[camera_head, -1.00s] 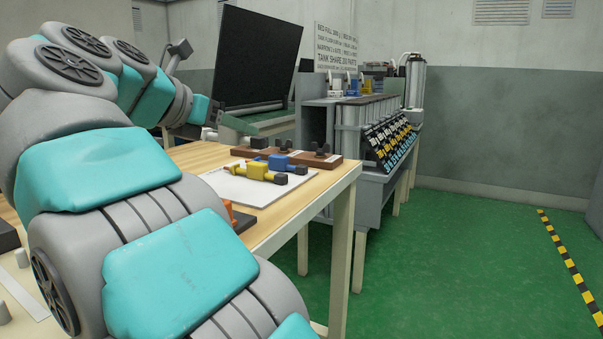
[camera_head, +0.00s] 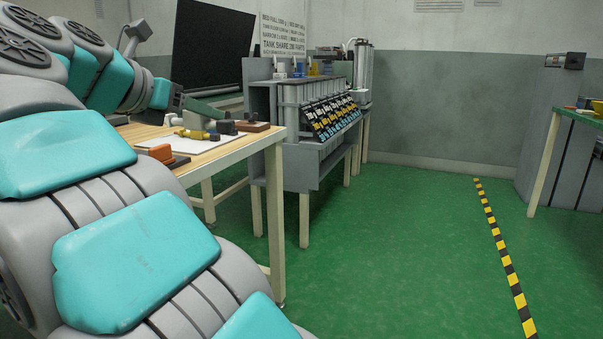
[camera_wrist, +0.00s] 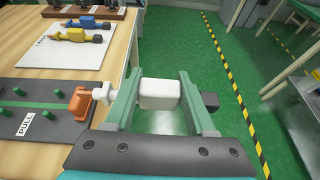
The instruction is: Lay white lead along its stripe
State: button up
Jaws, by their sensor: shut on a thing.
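The white lead (camera_wrist: 160,93) is between the two green fingers of my gripper (camera_wrist: 158,100) in the wrist view. Its body is a white block, with a dark end (camera_wrist: 210,100) past the right finger and a white end past the left finger. It is held above the floor, beside the table edge. The white end lies close to an orange block (camera_wrist: 82,104) on a dark panel; I cannot tell if they touch. I cannot make out a stripe for the white lead.
A yellow lead (camera_wrist: 72,34) and a blue lead (camera_wrist: 88,22) lie on a white sheet. The dark panel (camera_wrist: 40,134) has green pegs and a PULL label. The column rack (camera_head: 320,100) stands beyond the table. Green floor (camera_head: 400,220) is open to the right, crossed by striped tape.

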jog(key=w+d+f+n+y+p, duration=0.2)
jog(key=w+d+y, duration=0.15)
jog(key=w, duration=0.95)
jog(key=w+d+f+n+t+y+p, duration=0.1)
jog(key=w+d+f+n+y+p, duration=0.15)
jog(key=w+d+f, duration=0.6)
jog(key=s+d+f+n+y+p, duration=0.2)
jog(key=d+f+n+y, duration=0.1)
jog(key=d+f, duration=0.85)
jog(key=s+d+f+p, duration=0.2)
jog(key=s+d+f, duration=0.2)
jog(key=s+d, duration=0.3)
jog(key=shift+s+d+n+y+p, duration=0.25)
jog(key=shift+d+n, duration=0.2)
jog(key=shift+d, duration=0.55)
